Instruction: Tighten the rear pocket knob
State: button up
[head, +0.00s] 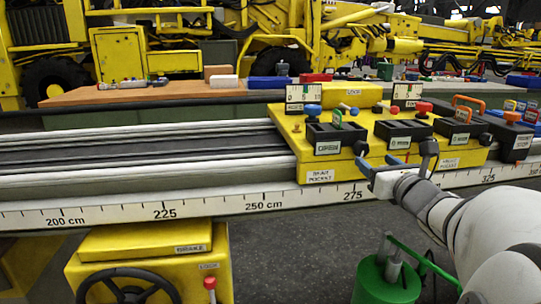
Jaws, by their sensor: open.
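A yellow carriage block (285,125) sits on the grey rail and carries several black boxes. A blue knob (313,110) stands on top at the left, and a red knob (424,108) stands farther right. Two labels on the front face end in "POCKET": a left one (320,176) and a right one (450,164). Their first words are too small to read surely, so I cannot tell which knob is the rear one. My gripper (396,158) is open and empty in front of the carriage, between the two labels. It hides part of the front face.
A white ruler strip (215,206) runs along the rail's front. Below are a yellow brake stand with a black handwheel (130,286) and a green canister (384,284). An orange-topped bench (180,92) and yellow machinery stand behind. Dark floor (290,245) is clear between stand and canister.

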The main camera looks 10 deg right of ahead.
aim_at(363, 152)
jog(key=w, duration=0.6)
jog(key=shift+w+a+b, duration=0.15)
jog(key=shift+w+b, duration=0.15)
jog(key=shift+b, duration=0.1)
jog(key=c, duration=0.9)
jog(key=shift+a, duration=0.15)
jog(key=shift+c, duration=0.4)
jog(key=shift+m, duration=0.3)
